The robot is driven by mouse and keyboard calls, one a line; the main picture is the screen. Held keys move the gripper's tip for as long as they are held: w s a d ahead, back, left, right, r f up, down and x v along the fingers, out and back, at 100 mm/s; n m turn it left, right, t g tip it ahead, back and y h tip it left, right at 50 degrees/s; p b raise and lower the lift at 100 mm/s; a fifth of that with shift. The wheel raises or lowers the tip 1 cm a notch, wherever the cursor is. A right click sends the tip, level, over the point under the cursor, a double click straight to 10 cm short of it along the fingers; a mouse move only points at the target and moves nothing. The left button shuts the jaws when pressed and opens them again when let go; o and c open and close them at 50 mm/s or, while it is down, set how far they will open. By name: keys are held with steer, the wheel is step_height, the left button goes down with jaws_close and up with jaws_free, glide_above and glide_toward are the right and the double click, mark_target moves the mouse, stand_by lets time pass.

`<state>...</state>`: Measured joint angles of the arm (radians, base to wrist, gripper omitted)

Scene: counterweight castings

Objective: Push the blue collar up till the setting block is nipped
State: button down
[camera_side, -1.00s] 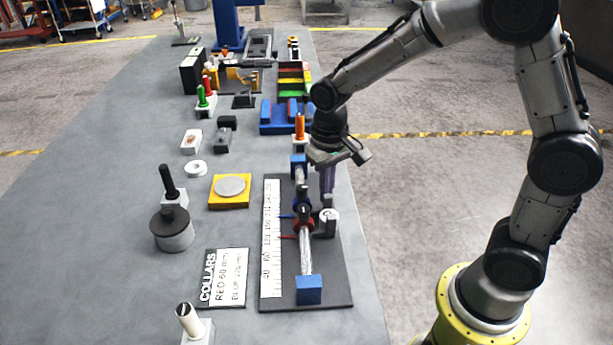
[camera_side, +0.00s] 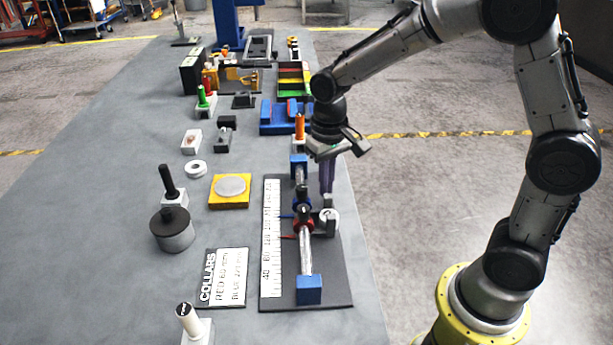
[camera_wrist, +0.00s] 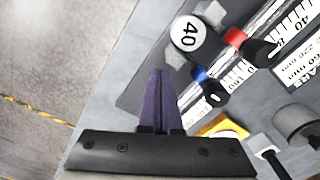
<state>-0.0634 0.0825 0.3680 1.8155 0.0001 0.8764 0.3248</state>
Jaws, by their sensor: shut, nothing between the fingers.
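The blue collar (camera_side: 302,202) sits on the silver rod (camera_side: 306,250), just beyond the red collar (camera_side: 303,224). The wrist view shows the blue collar (camera_wrist: 199,74) and the red collar (camera_wrist: 235,37), each with a black knob. The setting block, a white-faced disc marked 40 (camera_wrist: 188,33), lies beside the rod between two grey jaws (camera_wrist: 177,55); I cannot tell whether both jaws touch it. It also shows in the side view (camera_side: 328,215). My gripper (camera_side: 327,190) is shut and empty, its purple fingertips (camera_wrist: 160,72) beside the rod near the far jaw, apparently clear of it.
Blue end blocks (camera_side: 309,290) hold the rod over a dark plate (camera_side: 335,285) with a white scale (camera_side: 271,245). A collars card (camera_side: 224,280) lies left of the plate. An orange-handled tool (camera_side: 299,127) and blue tray (camera_side: 276,128) stand beyond it.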

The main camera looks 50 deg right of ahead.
step_height(320, 180, up, 6)
stand_by(0.7)
steer(key=s+d+r+t, duration=0.2)
steer(key=s+r+t, duration=0.1)
steer(key=s+r, duration=0.55)
steer(key=s+f+n+t, duration=0.2)
steer(key=s+n, duration=0.1)
steer(key=s, duration=0.8)
steer(key=shift+s+d+f+t, duration=0.15)
steer(key=shift+f+t, duration=0.15)
steer(key=shift+f, duration=0.05)
stand_by(0.6)
